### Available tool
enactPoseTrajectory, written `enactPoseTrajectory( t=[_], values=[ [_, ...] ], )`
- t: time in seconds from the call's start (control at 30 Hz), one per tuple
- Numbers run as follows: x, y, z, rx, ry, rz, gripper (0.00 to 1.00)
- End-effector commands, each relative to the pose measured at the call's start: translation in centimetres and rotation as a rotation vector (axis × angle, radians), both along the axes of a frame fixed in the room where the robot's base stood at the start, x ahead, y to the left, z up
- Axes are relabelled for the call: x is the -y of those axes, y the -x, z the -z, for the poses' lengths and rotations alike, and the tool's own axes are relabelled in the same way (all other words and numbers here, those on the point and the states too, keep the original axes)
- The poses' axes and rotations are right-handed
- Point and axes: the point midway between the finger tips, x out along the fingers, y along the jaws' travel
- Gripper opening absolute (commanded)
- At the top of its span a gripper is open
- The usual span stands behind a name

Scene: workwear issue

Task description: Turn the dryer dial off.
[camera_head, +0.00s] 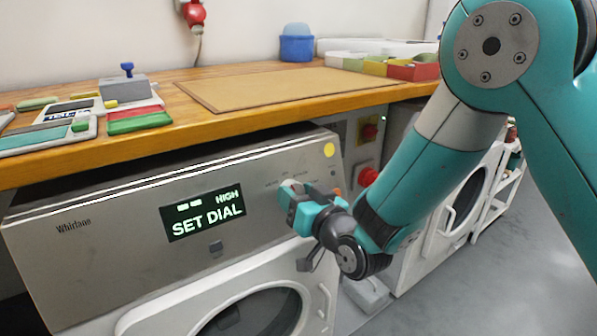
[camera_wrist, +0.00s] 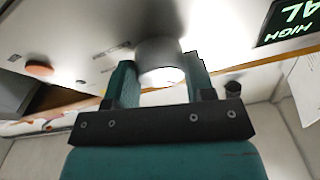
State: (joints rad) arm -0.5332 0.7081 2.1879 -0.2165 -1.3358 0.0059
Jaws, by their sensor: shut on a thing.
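The dryer (camera_head: 110,240) is a grey and white front-loader under the wooden counter. Its display (camera_head: 206,214) reads "HIGH" and "SET DIAL". The dial (camera_wrist: 160,62) is a pale round knob on the dryer's panel, seen between the two fingers in the wrist view. My gripper (camera_head: 292,200) is at the right part of the panel, its teal fingers shut on the dial. In the head view the fingers and wrist hide most of the dial and some of the labels around it. I cannot read which setting the dial points to.
A yellow round sticker (camera_head: 329,149) and an orange button (camera_wrist: 38,68) are on the panel near the dial. The wooden counter (camera_head: 230,118) overhangs the dryer. A red knob (camera_head: 368,176) and a second white machine (camera_head: 425,250) stand to the right.

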Motion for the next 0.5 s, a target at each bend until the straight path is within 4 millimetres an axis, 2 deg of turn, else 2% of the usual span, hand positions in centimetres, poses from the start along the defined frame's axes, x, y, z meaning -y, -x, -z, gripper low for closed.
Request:
enactPoseTrajectory(
  t=[0.03, 0.1, 0.5],
  values=[
    [-0.15, -0.21, -1.42, -0.008, -0.013, 0.003, 0.26],
    [-0.27, -0.24, -1.55, -0.019, -0.030, 0.007, 0.26],
    [-0.07, 0.23, -0.83, -0.081, -0.132, 0.048, 0.26]
  ],
)
